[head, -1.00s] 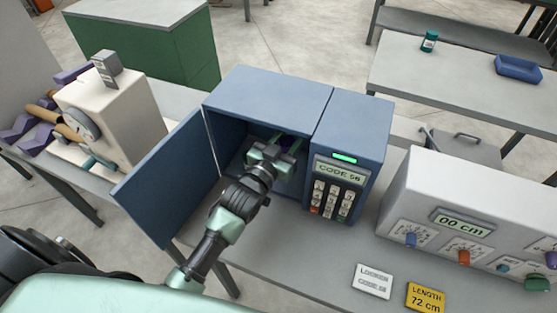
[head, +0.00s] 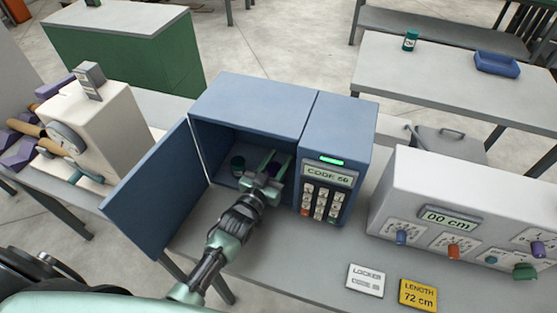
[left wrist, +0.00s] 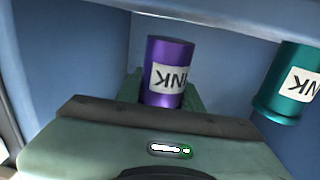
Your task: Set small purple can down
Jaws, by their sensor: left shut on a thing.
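The small purple can (left wrist: 170,70), with a white label reading INK, is between the fingers of my left gripper (head: 273,165) inside the open blue locker (head: 262,100). My left gripper is shut on it. In the head view only a dark purple bit of the can shows behind the fingers. In the left wrist view the can's lower end is hidden by the gripper body, so I cannot tell whether it touches the locker floor. My right gripper is not in view.
The locker door (head: 157,190) stands open on the left. A keypad (head: 320,200) with a green light is on the locker's right part. A white control box (head: 455,195) and two signs, white (head: 366,281) and yellow (head: 418,294), are to the right.

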